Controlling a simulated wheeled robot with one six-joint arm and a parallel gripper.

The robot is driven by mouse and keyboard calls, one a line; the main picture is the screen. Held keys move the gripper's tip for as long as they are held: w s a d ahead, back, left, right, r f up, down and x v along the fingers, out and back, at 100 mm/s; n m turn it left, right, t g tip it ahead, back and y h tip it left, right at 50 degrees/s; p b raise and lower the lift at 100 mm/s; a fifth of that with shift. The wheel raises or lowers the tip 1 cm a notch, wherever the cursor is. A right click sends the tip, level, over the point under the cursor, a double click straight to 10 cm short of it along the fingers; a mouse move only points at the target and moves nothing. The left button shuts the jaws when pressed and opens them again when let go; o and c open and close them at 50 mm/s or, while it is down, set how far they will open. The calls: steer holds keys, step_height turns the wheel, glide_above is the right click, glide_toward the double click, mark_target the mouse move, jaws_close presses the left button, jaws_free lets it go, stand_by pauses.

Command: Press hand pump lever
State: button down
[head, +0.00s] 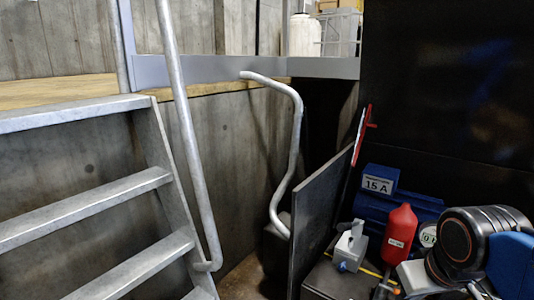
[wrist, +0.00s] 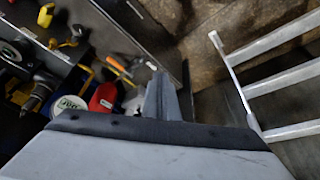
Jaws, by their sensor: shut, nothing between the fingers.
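A red handle (head: 400,227) with a small white label stands upright at the lower right of the head view, most likely the hand pump lever. The red handle also shows in the wrist view (wrist: 103,97), left of my gripper and partly cut off by my wrist. My gripper (wrist: 166,90) is shut and empty, with its grey fingers together. No contact between the fingers and the red handle shows. My gripper is not clear in the head view, where my arm fills the lower right. A round gauge (head: 428,235) sits just right of the handle.
Metal stairs (head: 95,205) with handrails stand at the left. A black wall (head: 450,90) rises behind.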

steer(key=shift+s+d+f+m, duration=0.1)
steer(key=shift+s+f+m, duration=0.4)
steer(key=shift+s+f, duration=0.35)
steer(key=w+r+m+g, duration=0.1)
steer(key=w+r, duration=0.4)
steer(key=w, duration=0.6)
steer(key=w+r+m+g, duration=0.1)
steer(key=w+r+m, duration=0.2)
steer(key=w, duration=0.8)
steer(key=w+a+r+m+g, duration=0.1)
steer(key=w+r+m, duration=0.2)
steer(key=w+r, duration=0.3)
steer(key=shift+w+r, duration=0.4)
steer(key=shift+w, duration=2.35)
